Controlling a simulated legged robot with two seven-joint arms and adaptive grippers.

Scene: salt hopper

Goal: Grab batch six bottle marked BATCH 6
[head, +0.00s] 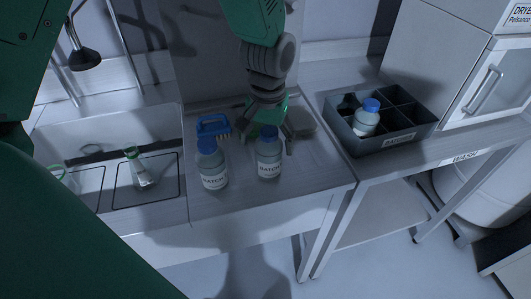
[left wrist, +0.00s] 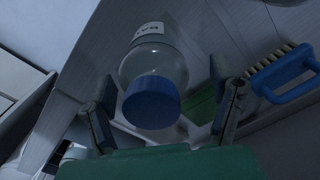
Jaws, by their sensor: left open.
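Two clear bottles with blue caps and white BATCH labels stand upright on the worktop: a left bottle (head: 213,170) and a right bottle (head: 269,158). A third blue-capped bottle (head: 366,120) is in the divided crate. I cannot read the batch number on any label. My left gripper (head: 268,116) points down just behind and above the right bottle. In the left wrist view its open fingers (left wrist: 165,115) stand on either side of a bottle's blue cap, and the bottle body (left wrist: 154,66) lies beyond; contact is not clear. My right gripper is not in view.
A blue brush (head: 213,125) lies behind the left bottle and also shows in the left wrist view (left wrist: 287,75). The grey crate (head: 400,143) is on the right bench. A sink (head: 95,127) with a flask (head: 139,168) is at left. The worktop's front is clear.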

